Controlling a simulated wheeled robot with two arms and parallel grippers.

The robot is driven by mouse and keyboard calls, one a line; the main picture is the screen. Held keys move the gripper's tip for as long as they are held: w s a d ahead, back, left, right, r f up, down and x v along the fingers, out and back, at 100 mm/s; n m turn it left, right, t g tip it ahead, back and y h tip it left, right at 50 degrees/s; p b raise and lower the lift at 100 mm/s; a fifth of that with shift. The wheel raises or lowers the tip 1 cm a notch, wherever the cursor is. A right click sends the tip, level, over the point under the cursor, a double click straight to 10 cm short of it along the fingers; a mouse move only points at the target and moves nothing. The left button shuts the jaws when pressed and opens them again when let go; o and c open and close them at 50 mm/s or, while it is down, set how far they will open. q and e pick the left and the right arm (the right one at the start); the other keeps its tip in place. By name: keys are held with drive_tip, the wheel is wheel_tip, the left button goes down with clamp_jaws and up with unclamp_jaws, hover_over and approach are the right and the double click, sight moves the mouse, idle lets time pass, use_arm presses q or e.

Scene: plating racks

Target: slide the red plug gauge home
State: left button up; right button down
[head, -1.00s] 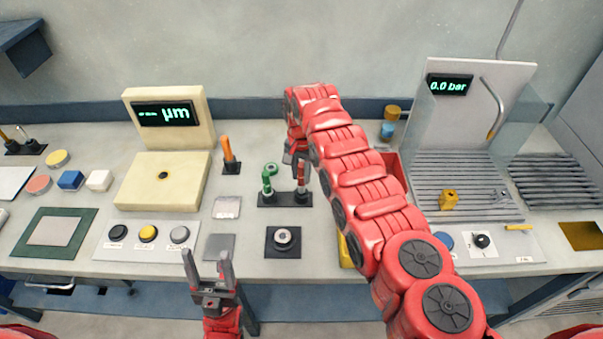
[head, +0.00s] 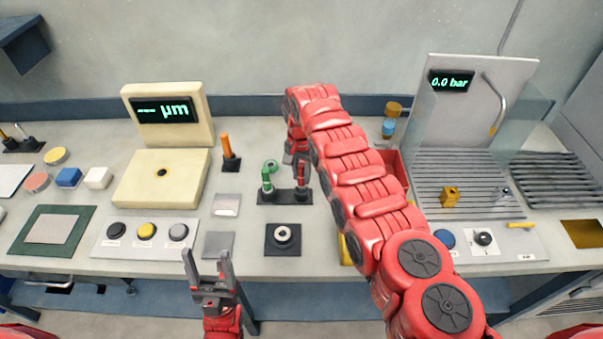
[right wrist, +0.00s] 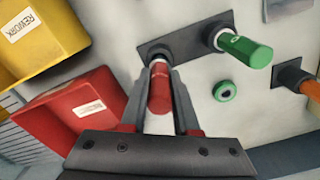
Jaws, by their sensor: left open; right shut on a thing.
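The red plug gauge (right wrist: 160,90) is between the fingers of my right gripper (right wrist: 162,72), which is shut on it. Its pale lower end meets the dark two-place stand (right wrist: 182,42); I cannot tell how deep it sits. In the head view my right gripper (head: 301,160) is over the right end of the stand (head: 284,197). The green plug gauge (head: 267,181) stands upright in the left place and also shows in the right wrist view (right wrist: 246,50). My left gripper (head: 209,270) is open and empty at the table's front edge.
A green ring (head: 270,166) lies behind the stand. A dark square block with a metal ring (head: 283,236) is in front. An orange-handled tool (head: 228,150) stands to the left. Red (right wrist: 75,115) and yellow (right wrist: 40,35) bins are close beside my right gripper.

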sight(301, 165)
drive_tip(key=shift+f+b, duration=0.95)
drive_tip(key=shift+f, duration=0.15)
idle(0.3)
drive_tip(key=c, duration=0.6)
unclamp_jaws()
drive_tip(key=shift+r, duration=0.1)
wheel_tip(301, 165, up, 10)
drive_tip(key=shift+a+f+b, duration=0.1)
drive_tip(key=shift+f+b, duration=0.15)
drive_tip(key=shift+b, duration=0.8)
drive_tip(key=shift+r+p, duration=3.15)
drive_tip(key=shift+r, duration=0.7)
